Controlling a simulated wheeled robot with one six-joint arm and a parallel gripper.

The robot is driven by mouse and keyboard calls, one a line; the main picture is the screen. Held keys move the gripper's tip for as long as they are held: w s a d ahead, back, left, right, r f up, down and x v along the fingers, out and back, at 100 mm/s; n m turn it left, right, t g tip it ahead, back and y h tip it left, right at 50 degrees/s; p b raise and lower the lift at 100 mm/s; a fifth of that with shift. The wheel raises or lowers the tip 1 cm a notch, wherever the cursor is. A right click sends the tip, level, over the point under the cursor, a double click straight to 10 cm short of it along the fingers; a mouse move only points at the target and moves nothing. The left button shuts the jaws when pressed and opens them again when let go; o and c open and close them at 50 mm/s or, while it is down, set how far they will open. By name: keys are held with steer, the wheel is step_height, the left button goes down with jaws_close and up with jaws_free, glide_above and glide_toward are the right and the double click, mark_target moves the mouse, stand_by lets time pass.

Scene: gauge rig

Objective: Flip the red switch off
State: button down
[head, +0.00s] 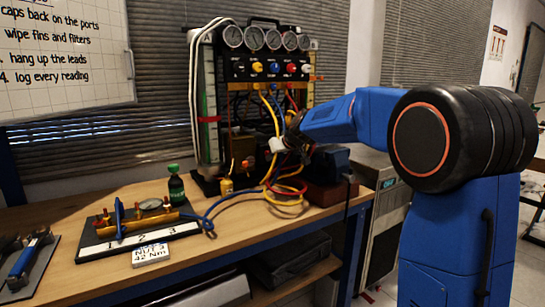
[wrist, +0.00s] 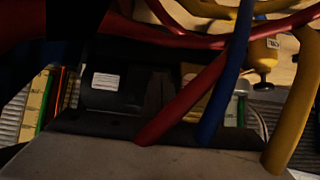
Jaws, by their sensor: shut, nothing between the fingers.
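I cannot make out a separate red switch in either view. My gripper (head: 287,142) is in front of the rig's lower right part, below the panel, among the hoses. It is small and partly hidden there, and it looks shut and empty. In the dark wrist view, red (wrist: 190,98), blue (wrist: 228,75) and yellow (wrist: 298,95) hoses cross close to the camera. I cannot tell what my fingertips touch.
Looped yellow hoses (head: 284,200) hang to the bench (head: 300,222). A dark green bottle (head: 176,188) and a small yellow bottle (head: 226,186) stand left of them. A numbered plate (head: 140,242) with a brass manifold lies at the front left. A dark blue machine (head: 331,160) stands below my arm.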

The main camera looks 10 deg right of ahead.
steer(key=shift+w+r, duration=0.1)
steer(key=shift+w, duration=0.05)
steer(key=shift+r, duration=0.9)
steer(key=shift+r, duration=0.15)
steer(key=v, duration=1.3)
steer(key=shift+s+f, duration=0.25)
steer(key=shift+s, duration=0.3)
steer(key=shift+s+d, duration=0.1)
steer(key=shift+d, duration=0.1)
